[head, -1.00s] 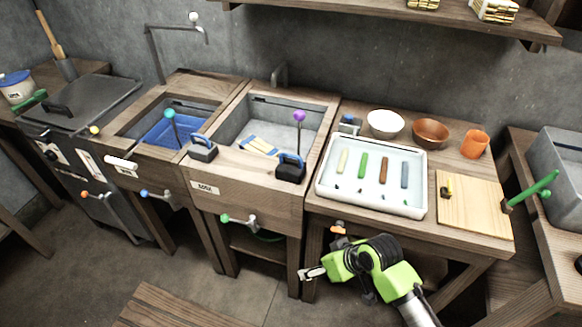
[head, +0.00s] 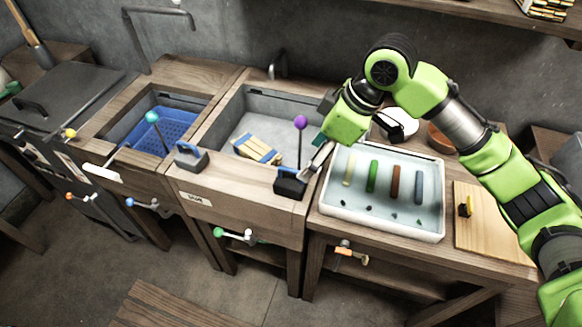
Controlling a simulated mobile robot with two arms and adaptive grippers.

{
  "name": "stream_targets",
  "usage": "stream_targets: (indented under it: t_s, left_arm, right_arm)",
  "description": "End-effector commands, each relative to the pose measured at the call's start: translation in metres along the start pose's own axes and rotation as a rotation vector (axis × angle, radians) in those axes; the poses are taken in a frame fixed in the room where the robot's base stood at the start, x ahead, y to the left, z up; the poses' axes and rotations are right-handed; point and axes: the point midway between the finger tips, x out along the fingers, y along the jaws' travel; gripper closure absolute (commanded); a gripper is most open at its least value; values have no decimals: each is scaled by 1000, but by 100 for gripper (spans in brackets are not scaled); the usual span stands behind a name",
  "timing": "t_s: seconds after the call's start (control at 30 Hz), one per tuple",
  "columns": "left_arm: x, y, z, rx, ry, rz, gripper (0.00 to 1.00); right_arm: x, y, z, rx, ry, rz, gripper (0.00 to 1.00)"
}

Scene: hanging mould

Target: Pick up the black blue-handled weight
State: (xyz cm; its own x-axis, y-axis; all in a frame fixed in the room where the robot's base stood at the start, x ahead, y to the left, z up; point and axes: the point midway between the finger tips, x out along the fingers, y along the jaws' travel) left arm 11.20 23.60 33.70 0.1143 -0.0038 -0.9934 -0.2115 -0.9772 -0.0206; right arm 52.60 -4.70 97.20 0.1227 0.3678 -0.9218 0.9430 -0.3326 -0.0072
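The black weight (head: 289,187) with a blue handle sits on the front wooden edge of the right-hand sink (head: 237,130), just below the purple-knobbed lever. My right gripper (head: 308,172) reaches down from the right, its metal fingers at the right side of the weight's handle. The fingers partly cover the handle, and I cannot tell whether they are closed around it or only beside it. A grey weight (head: 190,158), also with a blue handle, stands on the wood between the two sinks. My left gripper is not in view.
A white tray (head: 330,206) with coloured bars in liquid lies right of the weight, under my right arm. The purple-knobbed lever (head: 300,122) stands close behind the weight. Wooden blocks (head: 257,150) lie in the right-hand sink. A cutting board (head: 488,215) is further right.

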Motion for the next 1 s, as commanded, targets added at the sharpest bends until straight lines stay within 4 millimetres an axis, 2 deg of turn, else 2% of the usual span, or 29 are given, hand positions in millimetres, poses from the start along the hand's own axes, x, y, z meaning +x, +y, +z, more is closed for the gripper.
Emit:
stream_targets:
  t_s: [0.07,0.17,0.3,0.4,0.53,0.77,1.0]
  left_arm:
    - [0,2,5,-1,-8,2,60]
    - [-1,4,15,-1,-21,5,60]
    - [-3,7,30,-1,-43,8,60]
    - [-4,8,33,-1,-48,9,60]
    - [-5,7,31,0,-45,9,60]
    - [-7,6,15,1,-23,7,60]
    - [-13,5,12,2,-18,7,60]
  right_arm:
    - [-5,4,-1,-3,-7,1,39]
    - [2,4,-1,-4,-11,-4,39]
    - [28,3,0,-2,-11,-5,39]
    - [49,3,-1,-3,-10,-4,39]
    - [68,4,-1,-2,-9,-3,39]
    - [84,4,-1,-3,-9,-1,39]
    - [119,3,-2,-2,-9,-1,39]
